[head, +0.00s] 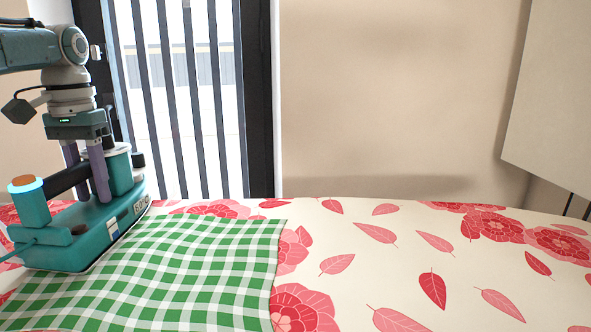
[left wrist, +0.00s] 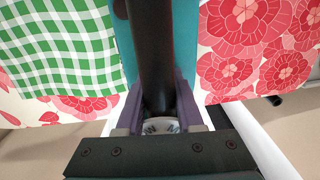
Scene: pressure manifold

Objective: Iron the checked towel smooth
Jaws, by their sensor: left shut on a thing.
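The green and white checked towel (head: 190,268) lies on the flowered board at the left, with wavy check lines across it. It also shows in the left wrist view (left wrist: 62,45). A teal iron (head: 105,222) stands at the towel's left side, its base at or over the towel's edge; I cannot tell whether it presses on the cloth. My left gripper (head: 86,190) is shut on the iron's dark handle (head: 66,181). In the left wrist view the two purple fingers (left wrist: 160,105) sit on either side of the black handle (left wrist: 152,60). My right gripper is out of view.
The ironing board (head: 400,265) has a cream cover with red flowers and leaves, and is clear to the right of the towel. A barred window (head: 180,100) and beige wall (head: 390,100) stand behind. A pale panel (head: 550,90) is at the upper right.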

